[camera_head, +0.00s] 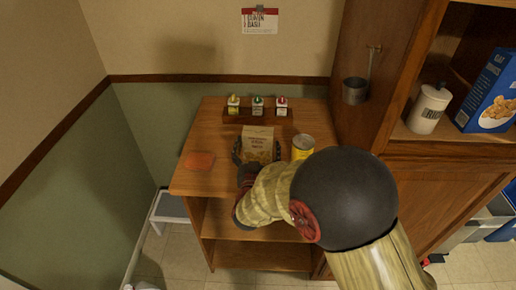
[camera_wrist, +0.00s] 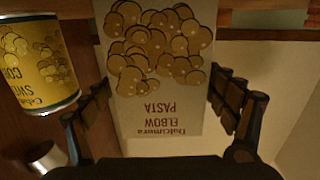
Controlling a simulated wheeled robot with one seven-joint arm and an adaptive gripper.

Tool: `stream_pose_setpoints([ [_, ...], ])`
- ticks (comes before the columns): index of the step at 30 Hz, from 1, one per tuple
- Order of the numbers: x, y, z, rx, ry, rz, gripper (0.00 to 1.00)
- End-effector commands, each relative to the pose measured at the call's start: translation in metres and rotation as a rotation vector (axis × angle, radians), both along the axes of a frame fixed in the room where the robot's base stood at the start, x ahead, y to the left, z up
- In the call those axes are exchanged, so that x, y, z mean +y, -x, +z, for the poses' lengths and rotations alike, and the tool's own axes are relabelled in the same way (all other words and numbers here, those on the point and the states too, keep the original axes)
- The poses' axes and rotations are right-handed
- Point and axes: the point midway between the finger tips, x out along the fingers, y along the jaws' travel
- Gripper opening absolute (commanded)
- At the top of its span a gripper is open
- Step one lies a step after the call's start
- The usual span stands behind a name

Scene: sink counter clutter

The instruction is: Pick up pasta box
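The pasta box (camera_head: 257,142) stands on the wooden counter in the head view, with a pale tan top part and a picture of pasta lower down. In the wrist view the pasta box (camera_wrist: 160,95) fills the middle, its "Elbow Pasta" print upside down. My gripper (camera_head: 256,153) is at the box, one finger on each side of it. In the wrist view my gripper (camera_wrist: 163,92) is spread wide, with the fingers close to the box's two sides. I see no clear grip on it. My wrist hides the box's lower part in the head view.
A yellow can (camera_head: 302,147) stands close to the right of the box. A wooden rack (camera_head: 257,115) with several small bottles is behind it. An orange-red flat item (camera_head: 199,161) lies to the left. A cabinet (camera_head: 365,110) with a hanging metal cup (camera_head: 355,91) rises at the right.

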Motion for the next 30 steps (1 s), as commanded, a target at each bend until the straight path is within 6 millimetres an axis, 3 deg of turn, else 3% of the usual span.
stream_pose_setpoints([
  [26, -0.0001, 0.0001, -0.0001, 0.0, 0.0, 0.0, 0.33],
  [30, 0.0002, -0.0003, 0.0017, -0.003, -0.001, 0.0, 0.32],
])
